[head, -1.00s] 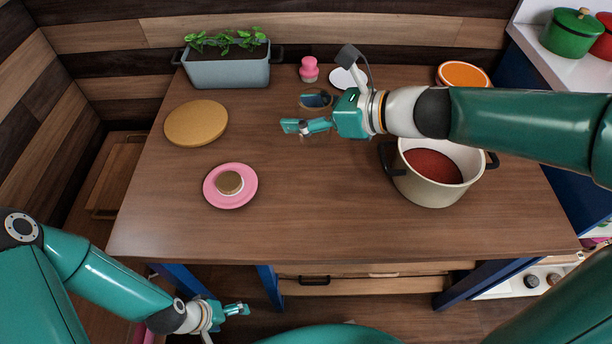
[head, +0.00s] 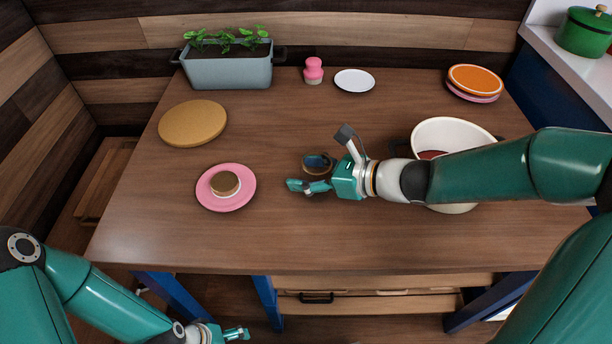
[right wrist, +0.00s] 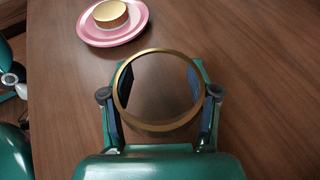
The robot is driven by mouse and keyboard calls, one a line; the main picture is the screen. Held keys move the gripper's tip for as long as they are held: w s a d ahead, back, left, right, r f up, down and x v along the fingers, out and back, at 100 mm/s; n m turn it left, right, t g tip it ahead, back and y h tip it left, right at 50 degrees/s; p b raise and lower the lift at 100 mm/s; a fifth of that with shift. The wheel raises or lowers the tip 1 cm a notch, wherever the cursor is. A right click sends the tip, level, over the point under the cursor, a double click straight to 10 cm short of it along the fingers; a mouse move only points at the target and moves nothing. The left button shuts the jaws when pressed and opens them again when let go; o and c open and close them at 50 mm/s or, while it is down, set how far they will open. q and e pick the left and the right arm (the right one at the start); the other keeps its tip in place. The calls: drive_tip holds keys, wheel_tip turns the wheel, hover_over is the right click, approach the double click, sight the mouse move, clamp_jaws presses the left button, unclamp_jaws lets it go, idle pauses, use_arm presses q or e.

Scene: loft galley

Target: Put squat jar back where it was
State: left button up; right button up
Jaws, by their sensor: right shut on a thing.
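My right gripper (head: 314,176) is shut on the squat jar (head: 304,171), a clear, round vessel with a gold rim. In the right wrist view the gold rim (right wrist: 120,104) sits between the two fingers, and the tabletop shows through it. I cannot tell whether the jar touches the table or hangs just above it. A pink plate (head: 239,200) to its left bears a small round gold-topped, white-sided piece (head: 225,183). My left gripper (head: 236,334) is low at the front, off the table; its finger gap is unclear.
A cream pot (head: 440,127) stands right, partly behind my right arm. A round tan board (head: 193,123), a grey planter (head: 228,72), a pink-topped shaker (head: 313,72), a white plate (head: 354,80) and stacked orange and pink plates (head: 475,78) lie farther back. The front middle of the table is clear.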

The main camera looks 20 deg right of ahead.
drive_tip(key=shift+f, duration=0.15)
drive_tip(key=o, duration=1.5)
drive_tip(key=shift+s+d+r, duration=0.15)
drive_tip(key=shift+d+r, duration=0.05)
drive_tip(key=shift+r, duration=0.05)
drive_tip(key=p+v, duration=0.3)
drive_tip(key=v, duration=0.7)
drive_tip(key=shift+v, duration=0.75)
